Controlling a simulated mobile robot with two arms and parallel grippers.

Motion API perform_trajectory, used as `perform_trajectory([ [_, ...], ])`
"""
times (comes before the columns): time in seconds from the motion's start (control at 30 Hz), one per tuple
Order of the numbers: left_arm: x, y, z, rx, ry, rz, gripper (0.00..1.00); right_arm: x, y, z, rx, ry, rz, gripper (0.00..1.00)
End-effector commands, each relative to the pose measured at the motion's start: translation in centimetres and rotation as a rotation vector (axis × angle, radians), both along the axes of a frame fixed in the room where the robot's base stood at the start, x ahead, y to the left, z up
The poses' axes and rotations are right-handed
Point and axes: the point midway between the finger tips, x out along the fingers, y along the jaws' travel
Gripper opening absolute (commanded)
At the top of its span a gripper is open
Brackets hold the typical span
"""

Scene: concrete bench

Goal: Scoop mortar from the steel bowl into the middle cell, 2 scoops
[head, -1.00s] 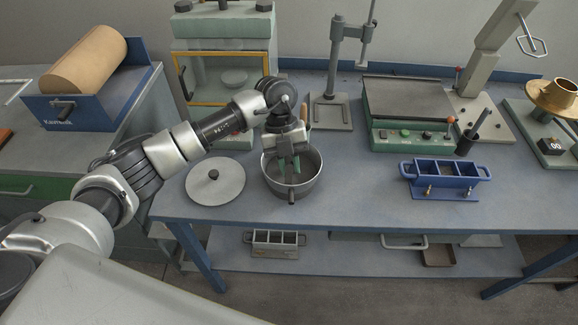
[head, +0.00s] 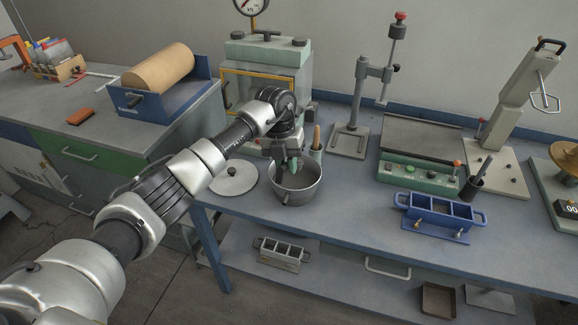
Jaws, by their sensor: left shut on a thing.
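The steel bowl (head: 305,194) stands near the front edge of the blue bench, left of its middle. My left gripper (head: 289,165) points down over the bowl's back left part, its greenish fingers close together. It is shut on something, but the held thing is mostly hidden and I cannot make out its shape. The bowl's contents are too dark to tell. The blue three-cell mould (head: 434,226) sits on the bench to the right, with its middle cell (head: 438,208) facing up. I cannot tell what is in that cell. My right gripper is out of view.
A round steel lid (head: 234,181) lies left of the bowl. A green holder with a wooden handle (head: 317,140) stands close behind it. A green control box (head: 418,174) and a dark cup with tools (head: 472,188) stand behind the mould. The bench between bowl and mould is clear.

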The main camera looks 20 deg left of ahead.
Motion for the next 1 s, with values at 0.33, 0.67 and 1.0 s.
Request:
perform_trajectory([
  [0.33, -1.5, 0.1, 0.6, -0.012, -0.258, 0.000, 0.00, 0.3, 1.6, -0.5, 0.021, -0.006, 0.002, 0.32],
  [0.67, -2.1, 0.1, 1.2, -0.017, -0.380, 0.001, 0.00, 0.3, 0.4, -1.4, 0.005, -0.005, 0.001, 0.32],
  [1.0, -2.1, 0.0, 1.3, -0.016, -0.382, 0.001, 0.00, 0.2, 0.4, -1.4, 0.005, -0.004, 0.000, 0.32],
])
